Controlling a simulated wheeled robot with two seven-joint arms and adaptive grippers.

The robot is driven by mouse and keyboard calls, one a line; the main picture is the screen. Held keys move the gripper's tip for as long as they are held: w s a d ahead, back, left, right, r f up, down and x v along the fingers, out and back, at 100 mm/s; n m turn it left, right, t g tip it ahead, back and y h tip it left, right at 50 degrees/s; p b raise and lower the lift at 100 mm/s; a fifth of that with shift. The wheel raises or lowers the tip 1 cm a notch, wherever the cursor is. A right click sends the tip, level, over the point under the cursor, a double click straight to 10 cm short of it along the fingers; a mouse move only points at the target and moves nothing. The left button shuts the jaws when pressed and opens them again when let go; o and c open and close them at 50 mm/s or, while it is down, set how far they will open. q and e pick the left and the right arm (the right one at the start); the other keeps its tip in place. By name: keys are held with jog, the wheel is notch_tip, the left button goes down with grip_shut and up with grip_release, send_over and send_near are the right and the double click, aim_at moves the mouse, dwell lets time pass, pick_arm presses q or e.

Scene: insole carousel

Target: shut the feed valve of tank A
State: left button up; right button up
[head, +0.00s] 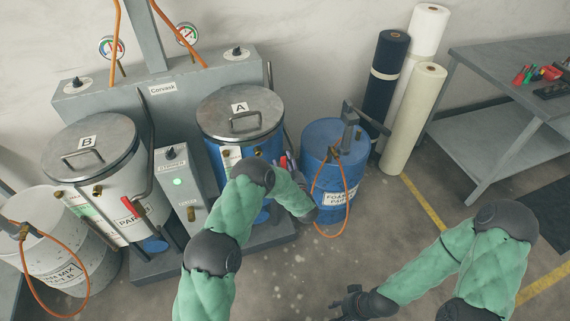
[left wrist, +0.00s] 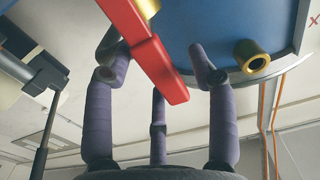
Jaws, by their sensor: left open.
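Tank A (head: 240,117) is a blue drum with a grey metal lid marked A, standing on a grey platform. In the left wrist view its blue underside (left wrist: 232,30) fills the top, with a brass fitting (left wrist: 252,55) on it. The red lever of the feed valve (left wrist: 160,70) slants down across the space between my left gripper's fingers, with a brass part at its upper end. My left gripper (head: 289,167) is open around the lever, at the right side of tank A; contact is unclear. My arm hides much of it in the head view. My right gripper (head: 350,303) is low, far from the tank.
Tank B (head: 92,165), with its own red lever (head: 131,207), stands left of a grey control box (head: 175,185) with a green light. A blue drum (head: 335,160) with an orange hose stands close right of my left gripper. Rolls and a workbench (head: 510,75) are farther right.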

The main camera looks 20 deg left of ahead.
pick_arm(q)
grip_shut()
jog(key=shift+w, duration=0.1)
dwell(0.3)
jog(key=w+d+f+m+b, duration=0.4)
jog(key=f+m, duration=0.5)
jog(key=m, duration=0.9)
jog(key=shift+w+d+b, duration=0.2)
jog(key=shift+d+b, duration=1.05)
jog(key=shift+b, duration=0.15)
